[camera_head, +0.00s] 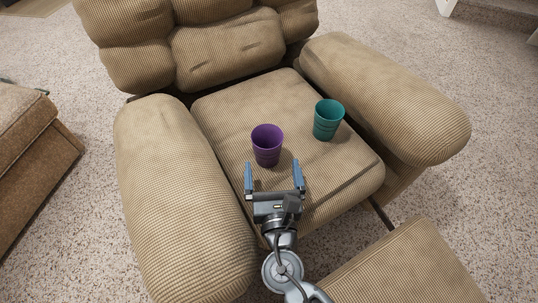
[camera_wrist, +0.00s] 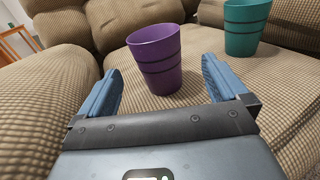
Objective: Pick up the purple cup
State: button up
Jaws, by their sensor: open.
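The purple cup (camera_head: 267,147) stands upright on the seat of a tan recliner, near the seat's front left. In the wrist view the purple cup (camera_wrist: 158,62) is just beyond my fingers, roughly centred between them. My gripper (camera_head: 272,170) is open and empty, with its two blue fingers pointing towards the cup. The fingers also show in the wrist view (camera_wrist: 162,88), spread wide to either side. The cup appears apart from both fingers.
A teal cup (camera_head: 328,119) stands upright on the seat to the right of the purple cup. The recliner's thick left armrest (camera_head: 180,200) and right armrest (camera_head: 385,95) flank the seat (camera_head: 225,105). A footrest (camera_head: 405,270) lies in front. Another brown seat (camera_head: 25,140) is at the left.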

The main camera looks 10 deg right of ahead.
aim_at(266, 131)
jog(key=shift+w+a+r+n, duration=0.1)
jog(key=shift+w+a+n, duration=0.05)
jog(key=shift+w, duration=0.25)
jog(key=shift+w+a+n, duration=0.1)
jog(key=shift+w+n, duration=0.05)
jog(key=shift+w, duration=0.2)
jog(key=w+b, duration=0.1)
jog(key=w, duration=0.5)
jog(key=shift+w+d, duration=0.1)
jog(key=shift+w, duration=0.25)
jog(key=c, duration=0.9)
jog(key=shift+r, duration=0.1)
jog(key=shift+c, duration=0.2)
